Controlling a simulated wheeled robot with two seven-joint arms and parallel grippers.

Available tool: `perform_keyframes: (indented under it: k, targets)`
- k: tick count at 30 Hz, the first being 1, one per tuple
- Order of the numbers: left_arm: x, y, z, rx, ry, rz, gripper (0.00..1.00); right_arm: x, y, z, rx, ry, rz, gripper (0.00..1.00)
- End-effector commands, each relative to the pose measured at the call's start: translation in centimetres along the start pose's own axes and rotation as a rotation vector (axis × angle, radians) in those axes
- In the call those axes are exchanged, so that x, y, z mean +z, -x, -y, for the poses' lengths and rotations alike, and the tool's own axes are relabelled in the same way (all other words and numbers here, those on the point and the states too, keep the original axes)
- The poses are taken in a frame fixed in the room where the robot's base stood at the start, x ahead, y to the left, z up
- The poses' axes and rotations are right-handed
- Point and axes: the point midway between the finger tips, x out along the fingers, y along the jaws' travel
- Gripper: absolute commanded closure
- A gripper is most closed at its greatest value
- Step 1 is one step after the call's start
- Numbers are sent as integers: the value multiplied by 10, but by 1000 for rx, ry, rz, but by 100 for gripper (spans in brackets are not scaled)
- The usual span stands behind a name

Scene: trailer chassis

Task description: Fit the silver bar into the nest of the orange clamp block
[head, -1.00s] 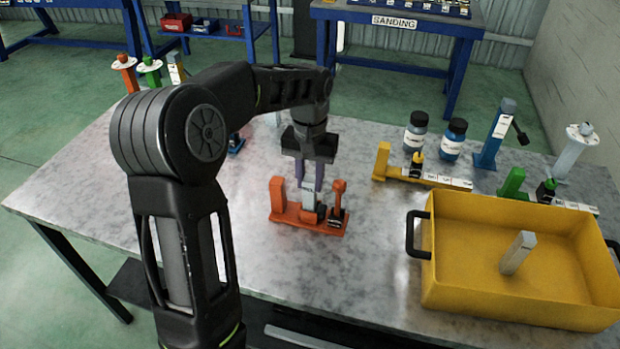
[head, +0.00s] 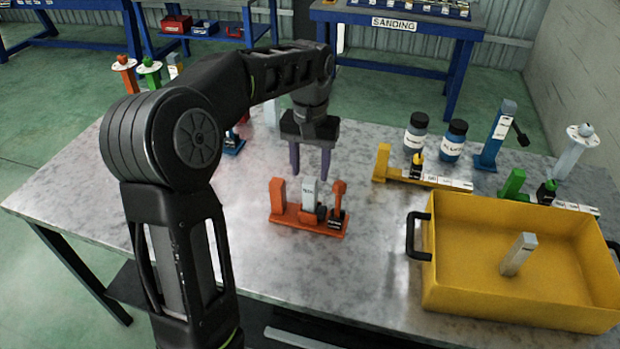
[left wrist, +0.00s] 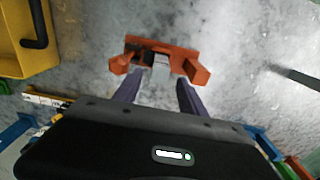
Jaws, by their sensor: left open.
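The orange clamp block (head: 293,217) stands on the table, with a tall post at its left end and a knobbed lever at its right. The silver bar (head: 309,194) stands upright in the clamp block, between the post and the lever. Its lower end is hidden, so I cannot tell how deep it sits. My left gripper (head: 310,175) is open and empty, above and behind the bar, clear of it. In the left wrist view the open fingers (left wrist: 157,95) point toward the clamp block (left wrist: 185,55), with the bar's pale top (left wrist: 161,62) between its ends.
A yellow bin (head: 470,285) with another silver bar (head: 518,254) in it stands at the right. A yellow clamp (head: 410,176), two bottles (head: 454,141) and a blue stand (head: 492,140) are behind it. The table front left of the bin is clear.

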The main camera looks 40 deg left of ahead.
Motion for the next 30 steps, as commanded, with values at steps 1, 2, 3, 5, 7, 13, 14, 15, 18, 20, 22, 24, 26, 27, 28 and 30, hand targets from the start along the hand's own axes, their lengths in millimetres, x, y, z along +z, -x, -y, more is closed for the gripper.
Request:
perform_keyframes:
  k: [1,2,3,5,7,13,14,15,18,20,22,24,26,27,28,30]
  targets:
    - [-1,12,0,1,0,-5,51,0,-1,0,-1,0,0,100]
    - [-1,19,0,2,0,-7,51,0,-2,0,-1,0,-1,100]
    - [-1,29,0,1,0,-6,51,0,0,0,-1,0,0,100]
    - [-1,43,0,1,0,-5,51,0,2,1,0,0,0,100]
    - [0,60,0,1,0,-2,51,1,10,4,1,-1,1,100]
    - [0,78,0,0,0,0,51,3,27,8,8,-6,8,100]
    - [0,78,0,0,0,0,51,4,27,8,9,-6,8,100]
    - [0,79,0,0,0,0,51,4,28,8,9,-7,9,100]
    - [0,78,0,0,0,0,51,4,27,7,10,-7,9,100]
    - [0,78,0,0,0,0,51,4,27,7,10,-7,9,100]
    - [0,78,0,0,0,0,51,4,26,7,10,-7,9,100]
    - [0,78,0,0,0,0,51,4,26,7,10,-7,9,100]
    - [0,78,0,0,0,0,51,4,26,7,10,-7,9,100]
    - [0,78,0,0,0,0,51,4,26,7,10,-7,9,100]
    - [0,78,0,0,0,0,51,4,26,7,10,-7,9,100]
    - [0,78,0,0,0,0,51,4,26,7,9,-7,9,100]
